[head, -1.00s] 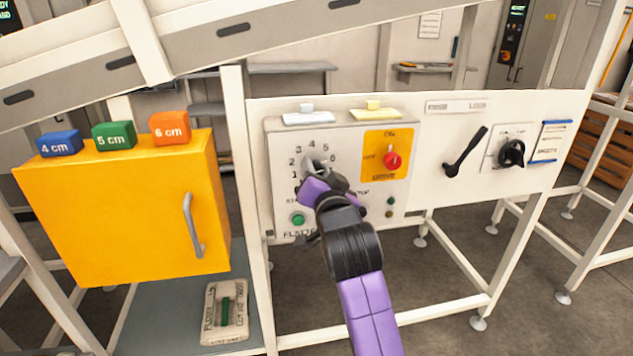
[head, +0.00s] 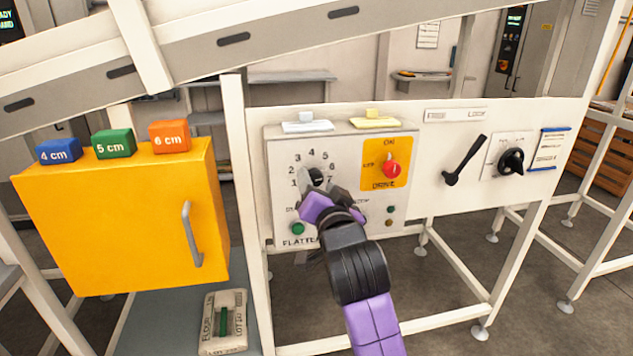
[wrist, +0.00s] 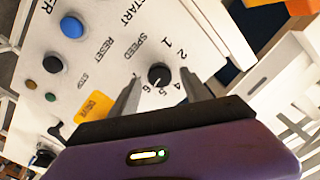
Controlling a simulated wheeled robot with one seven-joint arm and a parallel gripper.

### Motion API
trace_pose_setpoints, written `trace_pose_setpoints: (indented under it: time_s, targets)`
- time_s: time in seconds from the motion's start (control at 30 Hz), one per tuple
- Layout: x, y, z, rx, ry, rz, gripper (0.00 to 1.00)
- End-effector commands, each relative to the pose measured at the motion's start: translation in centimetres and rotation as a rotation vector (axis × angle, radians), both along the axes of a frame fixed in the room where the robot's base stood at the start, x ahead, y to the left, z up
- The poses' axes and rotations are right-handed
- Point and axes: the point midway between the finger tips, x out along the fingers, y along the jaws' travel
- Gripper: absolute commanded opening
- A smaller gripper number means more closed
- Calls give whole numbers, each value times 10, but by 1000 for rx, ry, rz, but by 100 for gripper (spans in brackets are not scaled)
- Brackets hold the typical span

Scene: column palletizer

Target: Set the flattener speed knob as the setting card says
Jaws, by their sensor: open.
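The black flattener speed knob (head: 316,176) sits on the pale control panel (head: 283,146), inside an arc of printed numbers. In the wrist view the speed knob (wrist: 158,74) has a white pointer line that seems to aim near the 6; I cannot read it exactly. My gripper (head: 328,196) is open just below and in front of the knob. In the wrist view my gripper's fingers (wrist: 158,100) show on either side of the knob, apart from it. A card with blue edges (head: 548,150), perhaps the setting card, is at the far right; its text is too small to read.
A red drive switch (head: 391,169) on an orange plate is right of the knob. A green button (head: 298,229) is below it. A black lever (head: 465,160) and rotary switch (head: 511,160) are farther right. A yellow cabinet (head: 120,225) stands left.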

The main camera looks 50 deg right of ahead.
Motion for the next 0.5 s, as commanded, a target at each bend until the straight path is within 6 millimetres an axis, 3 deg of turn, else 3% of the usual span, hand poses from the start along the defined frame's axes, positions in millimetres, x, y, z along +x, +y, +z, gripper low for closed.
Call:
trace_pose_setpoints:
  time_s: [0.23, 0.5]
  targets:
    - [-33, 22, -2, -1, 0, 1, 55]
    - [-46, 31, -1, 0, 0, 0, 55]
